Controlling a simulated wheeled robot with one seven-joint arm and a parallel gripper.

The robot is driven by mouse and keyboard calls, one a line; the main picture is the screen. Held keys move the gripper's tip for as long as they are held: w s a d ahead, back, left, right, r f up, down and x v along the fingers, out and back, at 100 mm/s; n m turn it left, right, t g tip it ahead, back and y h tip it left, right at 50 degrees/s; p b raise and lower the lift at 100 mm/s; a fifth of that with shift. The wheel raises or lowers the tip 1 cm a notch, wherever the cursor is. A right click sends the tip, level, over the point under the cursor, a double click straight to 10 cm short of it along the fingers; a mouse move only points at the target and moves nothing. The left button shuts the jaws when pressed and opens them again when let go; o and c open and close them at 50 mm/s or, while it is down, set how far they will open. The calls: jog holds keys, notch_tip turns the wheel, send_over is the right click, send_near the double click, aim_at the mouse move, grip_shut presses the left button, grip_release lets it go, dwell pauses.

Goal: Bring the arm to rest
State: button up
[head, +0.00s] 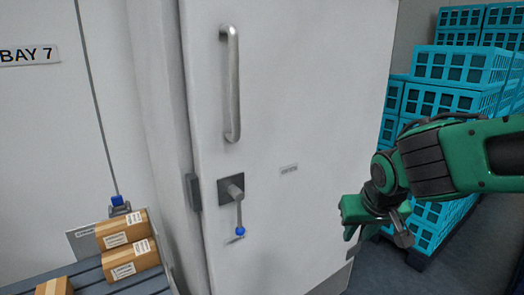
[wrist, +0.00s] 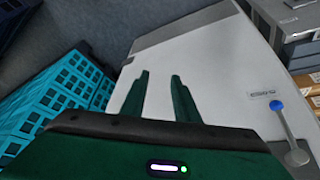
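My gripper (head: 354,238) hangs at the right in the head view, at the end of my green and black arm, in front of the white door's lower right part. In the wrist view its two green fingers (wrist: 160,78) stand apart with nothing between them. The gripper is open and empty, and it appears clear of the door and the crates.
The white door (head: 290,110) has a long handle (head: 232,85) and a lever with a blue knob (head: 240,216) hanging down. Stacked turquoise crates (head: 452,66) stand at right, behind my arm. Cardboard boxes (head: 131,259) lie on a slatted surface (head: 98,286) at lower left.

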jog(key=s+d+f+m+g, duration=0.2)
jog(key=s+d+m+g, duration=0.1)
jog(key=s+d, duration=0.95)
jog(key=s+d+m+g, duration=0.2)
jog(key=s+d, duration=0.3)
jog(key=s, duration=0.5)
jog(key=shift+s+d+f+m+y, duration=0.2)
jog(key=shift+m+y, duration=0.2)
jog(key=shift+m, duration=0.2)
